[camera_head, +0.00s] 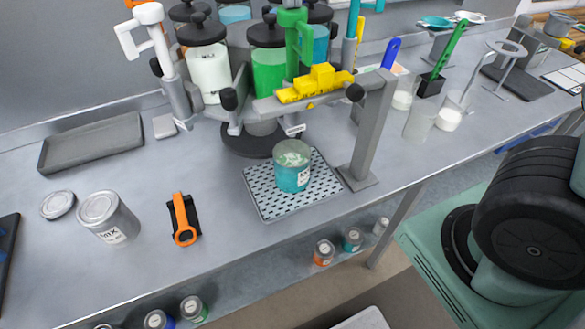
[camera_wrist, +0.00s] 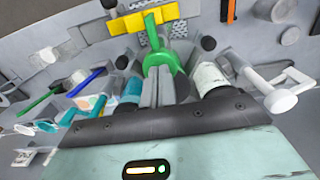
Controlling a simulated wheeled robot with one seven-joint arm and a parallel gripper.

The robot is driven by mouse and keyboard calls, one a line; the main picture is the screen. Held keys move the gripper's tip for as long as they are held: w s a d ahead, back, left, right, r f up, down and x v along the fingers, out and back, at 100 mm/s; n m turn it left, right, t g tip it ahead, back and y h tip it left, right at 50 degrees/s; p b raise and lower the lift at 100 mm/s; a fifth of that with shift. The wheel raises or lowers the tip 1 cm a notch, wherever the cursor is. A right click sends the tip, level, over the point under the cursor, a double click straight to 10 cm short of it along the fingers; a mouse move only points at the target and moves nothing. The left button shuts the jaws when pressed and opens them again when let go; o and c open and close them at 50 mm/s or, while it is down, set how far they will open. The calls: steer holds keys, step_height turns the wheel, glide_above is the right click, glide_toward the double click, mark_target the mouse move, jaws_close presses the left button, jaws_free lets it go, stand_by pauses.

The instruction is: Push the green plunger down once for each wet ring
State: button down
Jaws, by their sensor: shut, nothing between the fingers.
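The green plunger (camera_head: 291,18) stands upright at the top of the head view, in front of the green canister (camera_head: 268,72). In the wrist view its round green top (camera_wrist: 160,57) lies right at the tips of my gripper (camera_wrist: 159,72). My gripper's grey fingers are together with nothing between them; whether they touch the plunger I cannot tell. My gripper does not show in the head view. I cannot make out wet rings clearly.
A white plunger (camera_head: 150,14) and white canister (camera_head: 208,72) stand left of the green one. A grey post (camera_head: 371,130) carries a yellow stepped block (camera_head: 317,83) in front. A grey tin (camera_head: 107,215), an orange-handled tool (camera_head: 184,220) and a tray (camera_head: 92,143) lie left.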

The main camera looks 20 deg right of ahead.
steer(key=shift+f+b, duration=0.8)
steer(key=shift+f, duration=0.7)
steer(key=shift+r, duration=0.2)
steer(key=shift+r+p, duration=2.25)
step_height(320, 180, up, 6)
steer(key=p, duration=0.5)
steer(key=shift+f, duration=0.1)
